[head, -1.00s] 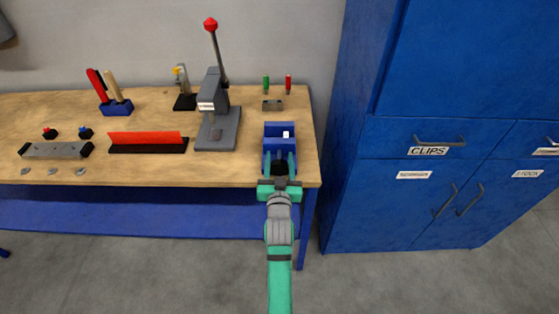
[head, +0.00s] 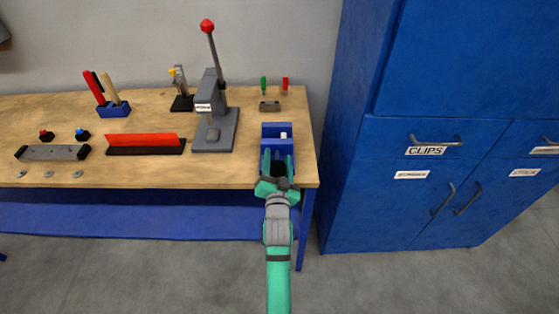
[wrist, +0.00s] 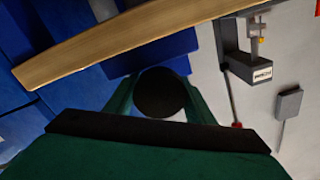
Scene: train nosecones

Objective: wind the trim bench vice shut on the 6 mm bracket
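The blue trim bench vice (head: 276,129) stands at the right front of the bench. A small white piece (head: 284,135), perhaps the bracket, shows at its jaws; whether the jaws touch it is too small to tell. My green gripper (head: 277,160) is at the vice's front end, its fingers on either side of a dark round knob. In the wrist view the black knob (wrist: 160,92) sits between the two fingers, which appear to touch its sides. The gripper is rolled, and the bench edge runs tilted there. The knob's shaft is hidden.
A lever press (head: 215,125) stands left of the vice on the wooden bench (head: 240,172). Blue cabinets (head: 400,195) stand close on the right. The floor in front is clear.

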